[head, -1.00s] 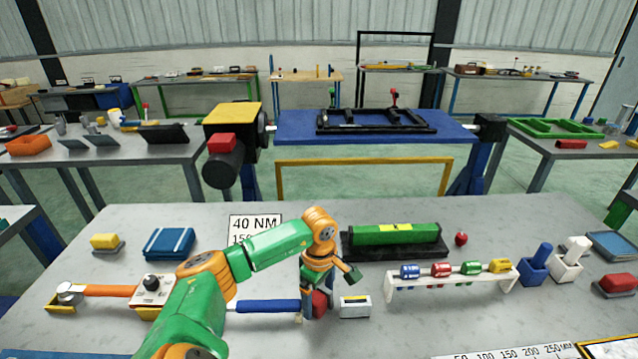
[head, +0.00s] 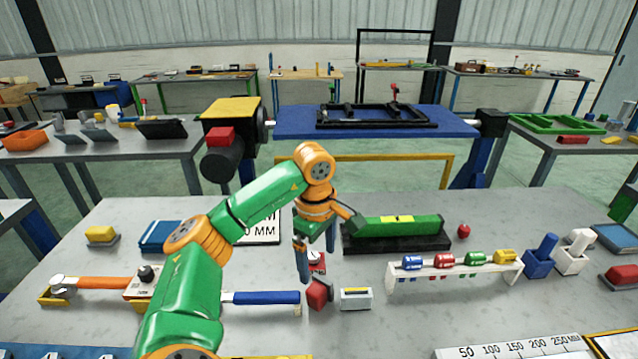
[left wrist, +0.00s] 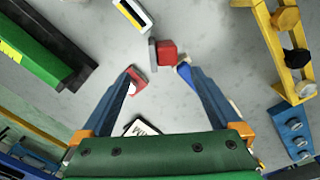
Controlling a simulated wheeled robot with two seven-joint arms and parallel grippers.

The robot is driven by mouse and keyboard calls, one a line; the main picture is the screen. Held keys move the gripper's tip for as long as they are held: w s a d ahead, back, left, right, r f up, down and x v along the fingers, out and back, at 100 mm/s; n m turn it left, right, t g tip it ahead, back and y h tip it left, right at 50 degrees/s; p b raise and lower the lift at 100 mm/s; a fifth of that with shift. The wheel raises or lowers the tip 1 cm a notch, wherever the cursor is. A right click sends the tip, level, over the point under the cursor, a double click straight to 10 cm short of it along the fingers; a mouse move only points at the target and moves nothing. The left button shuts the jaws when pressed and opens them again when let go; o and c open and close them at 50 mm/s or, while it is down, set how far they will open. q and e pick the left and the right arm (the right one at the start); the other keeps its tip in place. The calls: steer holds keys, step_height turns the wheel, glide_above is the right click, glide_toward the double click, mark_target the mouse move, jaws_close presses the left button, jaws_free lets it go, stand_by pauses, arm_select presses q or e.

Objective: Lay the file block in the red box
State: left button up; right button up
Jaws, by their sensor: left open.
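A red block with a grey plate on one face (head: 320,293), which looks like the file block, lies on its side on the grey table; it also shows in the left wrist view (left wrist: 167,50). My left gripper (head: 313,267) is open and empty, pointing down just above and behind it. In the left wrist view the block is ahead of the open fingers (left wrist: 157,69), apart from both. A small red and pale object (head: 317,262) is partly hidden behind the fingers; I cannot tell whether it is the red box. My right gripper is not in view.
A white box with a dark and yellow label (head: 356,298) stands right of the block. A blue handle (head: 265,297) ends close to its left. A green block on a black base (head: 400,228) lies behind. A white rack (head: 455,275) stands right.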

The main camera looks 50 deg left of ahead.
mark_target(317, 286)
arm_select(q)
steer(key=f, duration=0.1)
steer(key=f+b, duration=0.1)
steer(key=f, duration=0.1)
steer(key=f+b, duration=0.1)
steer(key=shift+s+f, duration=0.3)
steer(key=shift+f, duration=0.1)
steer(key=shift+f+t, duration=0.25)
steer(key=shift+t, duration=0.05)
steer(key=shift+f+p, duration=0.35)
steer(key=shift+p, duration=0.05)
steer(key=f+p, duration=0.1)
steer(key=f, duration=0.3)
steer(key=shift+w, duration=0.2)
steer(key=shift+f, duration=0.6)
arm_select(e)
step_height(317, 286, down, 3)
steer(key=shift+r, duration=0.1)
arm_select(q)
steer(key=shift+w, duration=0.1)
jaws_close()
